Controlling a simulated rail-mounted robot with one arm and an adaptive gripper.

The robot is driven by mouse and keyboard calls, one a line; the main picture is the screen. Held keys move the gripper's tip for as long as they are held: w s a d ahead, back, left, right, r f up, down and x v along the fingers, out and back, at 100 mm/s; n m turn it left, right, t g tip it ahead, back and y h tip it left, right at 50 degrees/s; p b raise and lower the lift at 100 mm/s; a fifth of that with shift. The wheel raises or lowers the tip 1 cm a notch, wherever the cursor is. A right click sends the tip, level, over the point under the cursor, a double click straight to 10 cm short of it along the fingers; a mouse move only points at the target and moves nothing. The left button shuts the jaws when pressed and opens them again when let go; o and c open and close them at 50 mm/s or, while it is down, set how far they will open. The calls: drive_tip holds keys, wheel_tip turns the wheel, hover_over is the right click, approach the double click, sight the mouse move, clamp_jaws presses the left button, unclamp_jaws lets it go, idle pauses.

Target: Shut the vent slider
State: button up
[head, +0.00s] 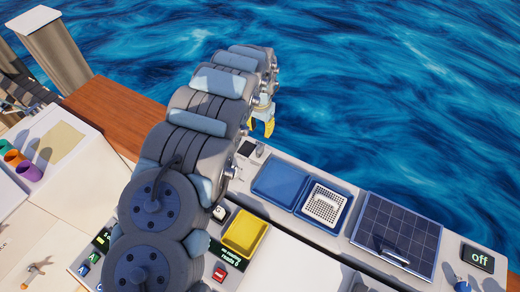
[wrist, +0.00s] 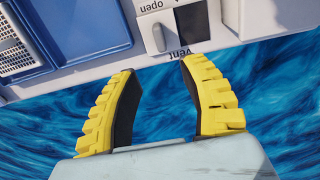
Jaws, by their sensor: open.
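The vent (wrist: 193,20) is at the top of the wrist view, with an upside-down "vent" label below it. Its dark rectangular opening is exposed. A light slider plate with a grey upright knob (wrist: 158,38) sits left of the opening, near the upside-down word "open". In the head view the vent (head: 246,148) is a small dark square on the white ledge. My gripper (wrist: 158,75) has yellow, dark-lined fingers spread apart with nothing between them. The fingertips point toward the vent, and the knob shows between them, just beyond. The gripper (head: 262,128) also shows in the head view, over the water side of the ledge.
A blue tray (head: 281,180) and a white perforated basket (head: 325,204) stand along the ledge, then a solar panel (head: 396,234) and an "off" display (head: 478,258). A yellow tray (head: 245,234) lies nearer. Open water lies beyond the ledge.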

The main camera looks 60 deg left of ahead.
sight(260, 149)
drive_tip(key=shift+w+f, duration=0.1)
drive_tip(key=shift+f, duration=3.6)
drive_tip(key=shift+d+f, duration=0.1)
drive_tip(key=shift+f, duration=1.15)
drive_tip(key=shift+f+b, duration=0.35)
drive_tip(key=shift+f, duration=0.95)
clamp_jaws()
